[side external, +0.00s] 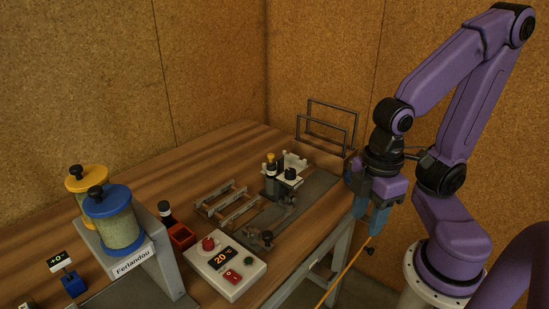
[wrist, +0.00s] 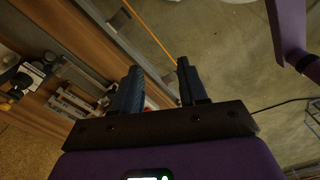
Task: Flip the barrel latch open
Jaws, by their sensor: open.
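My gripper (side external: 367,220) hangs off the right edge of the table with its two blue fingers pointing down. It is open and empty, and its fingers (wrist: 160,70) stand apart over the floor in the wrist view. A metal fixture (side external: 286,180) with dark knobs and a yellow-topped post stands on a grey plate near the table's right edge, to the left of my gripper. It also shows at the left of the wrist view (wrist: 18,82). A dark clamp-like part (side external: 267,238) sits at the near end of the plate. I cannot tell which part is the barrel latch.
A stand holds a blue-lidded jar (side external: 113,222) and a yellow-lidded jar (side external: 82,180). A wire frame (side external: 328,122) stands behind.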

